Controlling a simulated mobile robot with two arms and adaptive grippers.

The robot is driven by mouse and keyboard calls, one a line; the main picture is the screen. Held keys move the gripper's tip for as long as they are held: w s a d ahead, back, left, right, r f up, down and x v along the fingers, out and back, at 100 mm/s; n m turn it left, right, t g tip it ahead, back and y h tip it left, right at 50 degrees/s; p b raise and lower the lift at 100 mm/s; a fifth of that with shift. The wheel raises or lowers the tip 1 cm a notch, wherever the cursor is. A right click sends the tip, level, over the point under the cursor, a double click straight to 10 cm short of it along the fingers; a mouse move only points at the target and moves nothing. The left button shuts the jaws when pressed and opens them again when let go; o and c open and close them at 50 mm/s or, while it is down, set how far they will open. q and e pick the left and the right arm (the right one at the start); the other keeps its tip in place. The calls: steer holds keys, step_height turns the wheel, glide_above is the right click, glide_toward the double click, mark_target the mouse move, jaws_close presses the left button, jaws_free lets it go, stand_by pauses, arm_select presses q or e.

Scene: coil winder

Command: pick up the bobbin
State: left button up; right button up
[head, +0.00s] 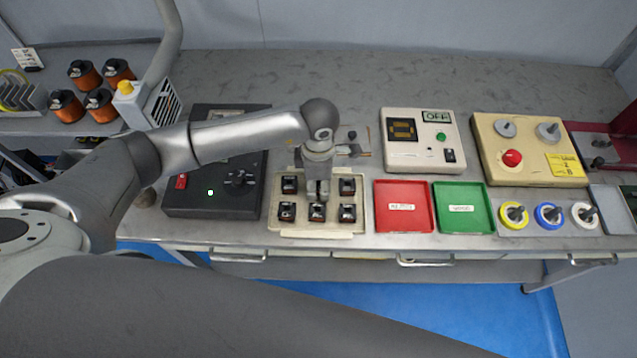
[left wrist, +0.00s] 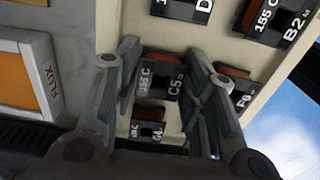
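Several small black bobbins with dark copper windings sit in two rows in a cream tray (head: 275,222) on the bench. My left gripper (head: 318,192) points down over the middle of the back row and hides most of the bobbin there. In the left wrist view its two fingers (left wrist: 162,95) stand apart, one on each side of a bobbin marked C5 (left wrist: 159,76), with narrow gaps. A smaller-looking bobbin (left wrist: 149,124) shows beyond, and one marked B2 (left wrist: 272,18) is at the upper right. My right gripper is not in view.
A dark instrument (head: 186,190) stands left of the tray. A red tray (head: 404,220) and a green tray (head: 463,222) lie to its right. The back of the bench is clear.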

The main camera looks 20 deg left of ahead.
arm_select(q)
steer(key=c, duration=0.6)
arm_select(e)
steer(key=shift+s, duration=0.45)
arm_select(q)
steer(key=shift+r, duration=0.1)
steer(key=shift+r, duration=0.55)
steer(key=s+r+b, duration=0.1)
steer(key=s+r, duration=0.3)
steer(key=s+a+r+b, duration=0.1)
steer(key=s+r+b, duration=0.1)
steer(key=s+r, duration=0.2)
steer(key=s+r+b, duration=0.1)
steer(key=s+r, duration=0.2)
steer(key=s, duration=0.3)
steer(key=shift+a+r+b, duration=0.3)
steer(key=shift+r+b, duration=0.1)
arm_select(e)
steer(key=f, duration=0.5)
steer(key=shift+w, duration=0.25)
arm_select(q)
steer(key=shift+w, duration=0.1)
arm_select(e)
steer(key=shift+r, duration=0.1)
